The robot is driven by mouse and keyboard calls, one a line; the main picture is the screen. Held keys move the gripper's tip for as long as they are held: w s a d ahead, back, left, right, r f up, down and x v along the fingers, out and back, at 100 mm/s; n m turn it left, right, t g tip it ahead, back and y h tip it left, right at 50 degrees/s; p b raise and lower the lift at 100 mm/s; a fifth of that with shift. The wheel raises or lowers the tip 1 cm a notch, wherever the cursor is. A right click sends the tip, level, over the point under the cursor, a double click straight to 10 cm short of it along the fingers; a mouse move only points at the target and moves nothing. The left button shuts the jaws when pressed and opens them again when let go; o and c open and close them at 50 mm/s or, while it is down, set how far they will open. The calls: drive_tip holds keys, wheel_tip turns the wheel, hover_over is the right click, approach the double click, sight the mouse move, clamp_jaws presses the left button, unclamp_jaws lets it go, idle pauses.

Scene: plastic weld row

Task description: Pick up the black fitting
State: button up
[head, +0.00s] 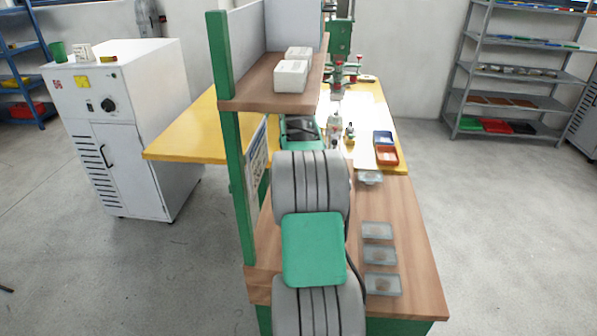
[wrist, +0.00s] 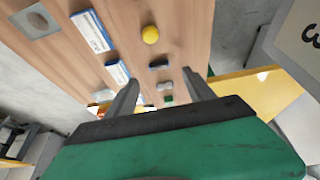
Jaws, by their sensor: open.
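In the wrist view a small dark piece (wrist: 159,63), which looks like the black fitting, lies on a wooden surface (wrist: 180,25). My gripper (wrist: 160,78) is open, its two grey fingers spread and pointing towards the surface. The dark piece shows between and just beyond the fingertips, apart from both. Nothing is held. In the head view my own arm covers much of the bench, and I cannot make out the gripper or the black fitting there.
A yellow round piece (wrist: 150,34), a small grey piece (wrist: 165,86) and a green piece (wrist: 168,99) lie near the dark one. Blue-and-white boxes (wrist: 92,30) stand left. Clear trays (head: 383,284) line the wooden bench. A shelf post (head: 237,190) rises beside my arm.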

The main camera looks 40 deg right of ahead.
drive_tip(key=x, duration=0.6)
drive_tip(key=shift+p, duration=0.35)
drive_tip(key=shift+s, duration=0.1)
clamp_jaws()
